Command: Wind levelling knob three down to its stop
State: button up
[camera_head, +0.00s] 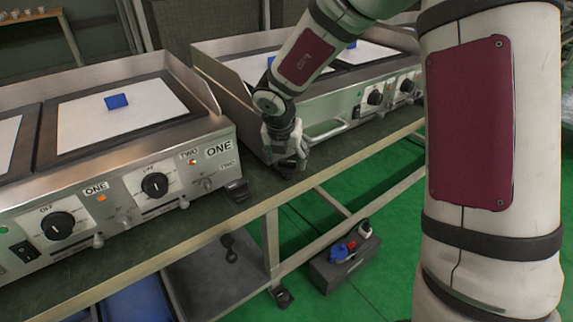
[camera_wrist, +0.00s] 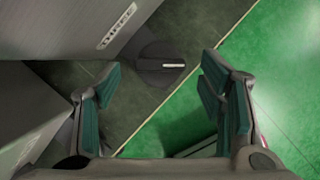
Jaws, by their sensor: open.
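Levelling knob three (camera_wrist: 161,66) is a dark round knob with a pale bar on top, under the metal corner labelled THREE (camera_wrist: 117,27) in the wrist view. My gripper (camera_wrist: 160,80) is open, its green-padded fingers spread either side of the knob's line and nearer the camera. I see no contact. In the head view my gripper (camera_head: 287,154) is low at the front left corner of the right hotplate unit (camera_head: 330,128). It hides knob three there.
The left hotplate unit (camera_head: 125,195) has another dark levelling knob (camera_head: 236,190) at its front right corner. Both units stand on a dark bench (camera_head: 255,208). The green floor (camera_head: 385,200) lies past its front edge, with a grey box (camera_head: 345,262) below.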

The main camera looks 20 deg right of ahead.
jog(key=shift+w+d+f, duration=0.1)
jog(key=shift+w+f, duration=0.1)
jog(key=shift+f, duration=0.3)
jog(key=c, duration=1.2)
jog(key=shift+o, duration=0.2)
jog(key=shift+s+r+n+p, duration=0.15)
jog(key=shift+n+p, duration=0.15)
jog(key=shift+p, duration=0.35)
